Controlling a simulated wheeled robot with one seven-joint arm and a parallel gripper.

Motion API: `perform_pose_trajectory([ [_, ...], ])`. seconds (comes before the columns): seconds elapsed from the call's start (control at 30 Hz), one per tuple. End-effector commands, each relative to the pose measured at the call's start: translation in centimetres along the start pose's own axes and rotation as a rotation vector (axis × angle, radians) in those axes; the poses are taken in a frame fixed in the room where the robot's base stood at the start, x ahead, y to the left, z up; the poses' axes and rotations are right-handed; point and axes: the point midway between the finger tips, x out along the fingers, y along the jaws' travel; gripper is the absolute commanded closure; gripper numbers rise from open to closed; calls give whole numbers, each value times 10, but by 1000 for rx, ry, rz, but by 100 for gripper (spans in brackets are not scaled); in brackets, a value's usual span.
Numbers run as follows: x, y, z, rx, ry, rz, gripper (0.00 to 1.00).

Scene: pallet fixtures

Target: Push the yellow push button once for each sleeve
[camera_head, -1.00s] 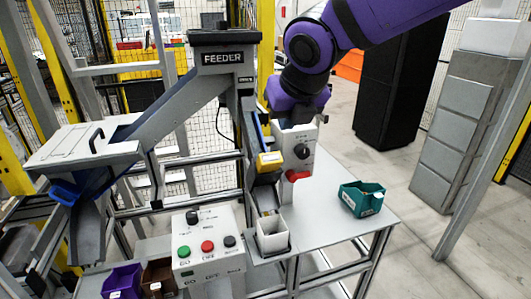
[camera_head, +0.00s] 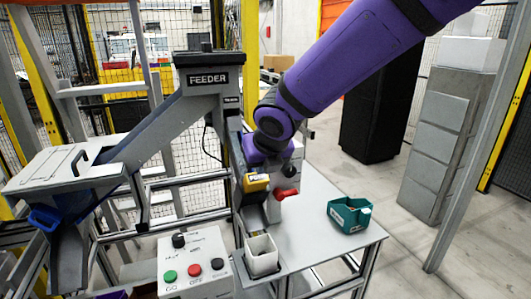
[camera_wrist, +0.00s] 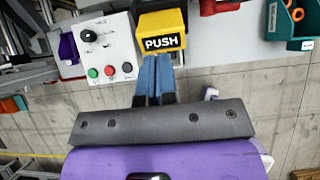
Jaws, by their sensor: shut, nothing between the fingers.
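The yellow push button (camera_head: 257,182), a block marked PUSH, sits on the feeder's chute beside a red handle. It shows large in the wrist view (camera_wrist: 162,35). My gripper (camera_wrist: 157,60) is shut and empty, its blue fingertips close below the button's lower edge in the wrist view; I cannot tell whether they touch it. In the head view the fingers are hidden and my purple wrist is just above the button. The feeder (camera_head: 208,80) stands at left with its sloping chute. I cannot make out any sleeve. A white bin (camera_head: 262,262) stands below the chute.
A control box (camera_head: 193,262) with a black knob and green, red and black buttons stands left of the white bin. The red handle (camera_head: 286,194) juts out beside the button. A teal bin (camera_head: 350,216) is on the right of the table (camera_head: 310,225), with clear surface around it.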

Motion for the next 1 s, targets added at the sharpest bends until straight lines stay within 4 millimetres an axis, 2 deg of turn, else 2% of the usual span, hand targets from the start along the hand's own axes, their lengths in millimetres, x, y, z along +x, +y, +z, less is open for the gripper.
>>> perform_pose_trajectory([
  [0.1, 18, 1, -1, -2, 3, 0, 100],
  [0.3, 35, 1, 0, 0, 2, 0, 100],
  [0.8, 40, 0, 0, 0, 0, -1, 100],
  [1.0, 57, 0, 0, 0, 1, -2, 100],
])
